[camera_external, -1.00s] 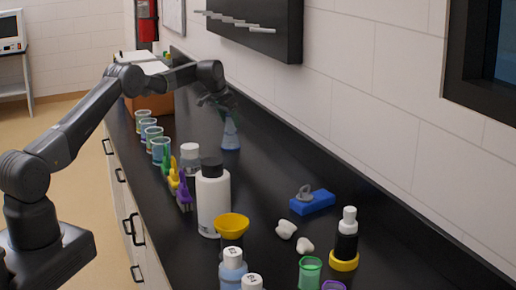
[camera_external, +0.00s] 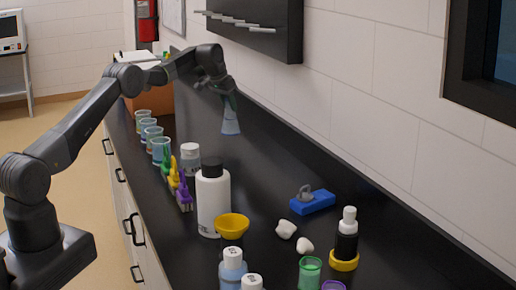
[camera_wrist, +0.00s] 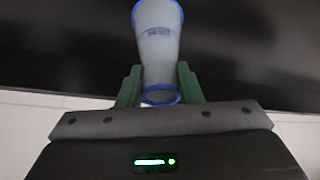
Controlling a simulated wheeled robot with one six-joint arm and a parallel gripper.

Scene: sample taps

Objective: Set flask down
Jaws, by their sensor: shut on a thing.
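The flask (camera_external: 230,122) is a clear, bluish cone with a narrow neck. It hangs upright from my gripper (camera_external: 229,97) over the black counter, toward the back in the external view. Whether its base is clear of the counter is hard to tell, but it appears raised. In the wrist view the flask (camera_wrist: 158,45) sits between the two green fingers of my gripper (camera_wrist: 160,88), its blue rim toward the camera. The fingers are shut on its neck.
The black counter (camera_external: 262,165) is bare below and right of the flask. Several beakers (camera_external: 150,132) line its left edge. A white bottle (camera_external: 213,200), a yellow bowl-like piece (camera_external: 232,226) and a blue block (camera_external: 312,202) stand nearer. The wall rack (camera_external: 250,25) hangs behind.

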